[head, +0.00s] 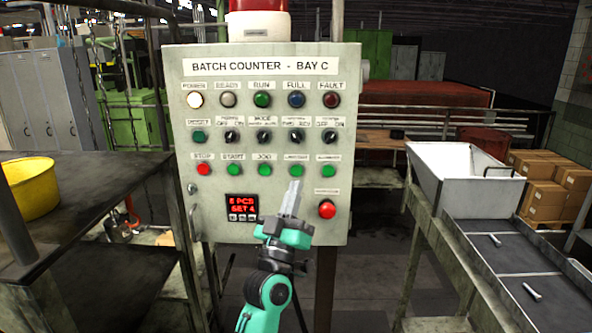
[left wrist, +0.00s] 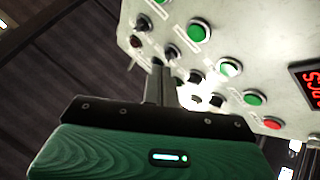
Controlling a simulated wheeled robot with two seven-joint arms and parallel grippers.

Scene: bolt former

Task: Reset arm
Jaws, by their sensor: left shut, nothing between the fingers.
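My left gripper (head: 291,200) is shut and empty in front of the lower right of the control panel (head: 215,140). The white POWER lamp (head: 195,99) is bright. My right gripper is not in view.
A red button (head: 327,210) sits on the panel right of my gripper. A white hopper (head: 465,170) and a chute with bolts (head: 532,291) stand at right. A yellow bowl (head: 30,188) stands on a dark table (head: 110,185) at left.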

